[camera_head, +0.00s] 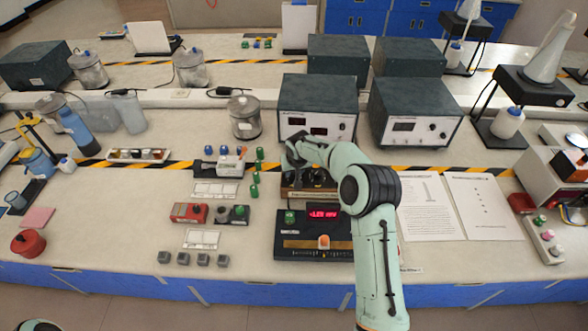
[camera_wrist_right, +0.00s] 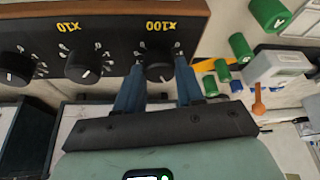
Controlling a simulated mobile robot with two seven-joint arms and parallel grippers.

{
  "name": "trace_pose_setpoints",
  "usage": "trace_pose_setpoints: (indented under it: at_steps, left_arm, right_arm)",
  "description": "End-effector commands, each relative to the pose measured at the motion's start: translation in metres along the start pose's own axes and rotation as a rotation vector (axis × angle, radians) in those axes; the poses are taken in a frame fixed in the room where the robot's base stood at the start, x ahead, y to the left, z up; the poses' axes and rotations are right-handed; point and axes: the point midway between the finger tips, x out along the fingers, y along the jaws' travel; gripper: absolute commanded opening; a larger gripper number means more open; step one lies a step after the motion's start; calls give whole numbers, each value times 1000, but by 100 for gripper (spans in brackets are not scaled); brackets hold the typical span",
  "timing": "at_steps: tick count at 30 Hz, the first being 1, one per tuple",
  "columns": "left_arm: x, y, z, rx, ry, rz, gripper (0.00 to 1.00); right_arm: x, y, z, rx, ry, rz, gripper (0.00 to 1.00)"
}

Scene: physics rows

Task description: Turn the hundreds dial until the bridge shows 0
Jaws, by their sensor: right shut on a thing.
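The wooden-cased dial box (camera_head: 318,201) stands in the middle of the bench, partly hidden by my right arm. In the right wrist view its dark panel shows the hundreds dial (camera_wrist_right: 160,72), marked x100, beside the x10 dial (camera_wrist_right: 82,67). My right gripper (camera_wrist_right: 158,80) has its two blue fingers on either side of the hundreds dial and is shut on it. In the head view this gripper (camera_head: 294,155) is over the box's left end. The bridge (camera_head: 290,243), in front of the box, has a lit red display (camera_head: 323,213) showing a nonzero mV value, apparently negative; exact digits are unclear. My left gripper is out of view.
Green cylinders (camera_head: 254,178) stand left of the box. Two dark-topped instruments (camera_head: 316,95) (camera_head: 414,105) stand behind. Printed sheets (camera_head: 430,207) lie on the right. Small grey blocks (camera_head: 183,258) line the front edge, left of the bridge.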

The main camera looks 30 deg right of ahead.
Motion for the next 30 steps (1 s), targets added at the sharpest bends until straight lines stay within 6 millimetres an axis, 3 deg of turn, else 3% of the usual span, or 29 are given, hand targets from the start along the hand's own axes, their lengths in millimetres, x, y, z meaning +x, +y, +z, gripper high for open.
trace_pose_setpoints:
  at_steps: [15,30]
  left_arm:
    - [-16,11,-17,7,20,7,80]
    - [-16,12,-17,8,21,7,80]
  right_arm:
    - [-1,2,-2,-275,2,-116,7]
    - [0,2,-1,-323,2,-134,7]
